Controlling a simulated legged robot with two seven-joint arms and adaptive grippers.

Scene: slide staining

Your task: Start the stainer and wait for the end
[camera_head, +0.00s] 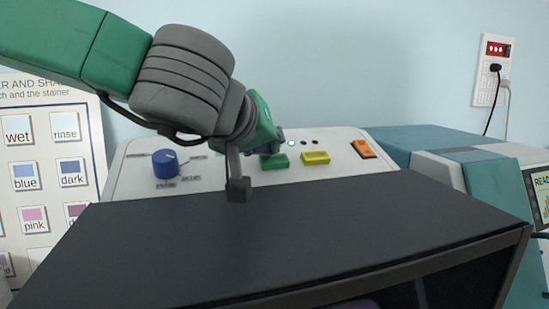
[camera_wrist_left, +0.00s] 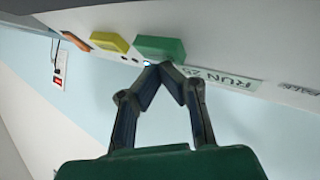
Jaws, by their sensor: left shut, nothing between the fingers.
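The stainer is a white machine with a sloped control panel (camera_head: 133,180) and a large dark lid or cover (camera_head: 330,215) in front. The green button (camera_head: 280,163) sits on the panel; it also shows in the left wrist view (camera_wrist_left: 161,46), beside a "RUN" label (camera_wrist_left: 228,80). My left gripper (camera_wrist_left: 167,70) is shut and empty, its tips at the green button's edge. I cannot tell whether they touch it. In the head view the gripper partly hides the button. One small light (camera_head: 291,143) near the button glows white; two beside it are dark. My right gripper is out of view.
A yellow button (camera_head: 315,158), an orange rocker switch (camera_head: 363,149) and a blue knob (camera_head: 166,163) share the panel. A teal device with a screen (camera_head: 541,190) stands at the right. A wall outlet (camera_head: 493,70) and a slide chart (camera_head: 45,125) are behind.

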